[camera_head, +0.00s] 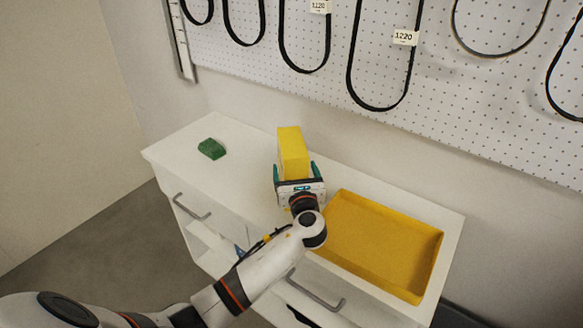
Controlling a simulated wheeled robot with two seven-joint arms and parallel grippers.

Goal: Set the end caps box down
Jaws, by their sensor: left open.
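A yellow box (292,152), which I take to be the end caps box, stands on the white cabinet top towards the wall. My left gripper (296,174) is at the near side of the box, with its teal fingers on either side of the box's lower part. The fingers are open. The gripper hides the base of the box, so I cannot tell whether the fingers touch it. My right gripper is not in view.
A yellow tray (437,262) lies on the right part of the white cabinet (245,165) and looks empty. A small green block (212,148) lies at the left. The cabinet top between them is partly clear. Black belts hang on the pegboard (470,100) behind.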

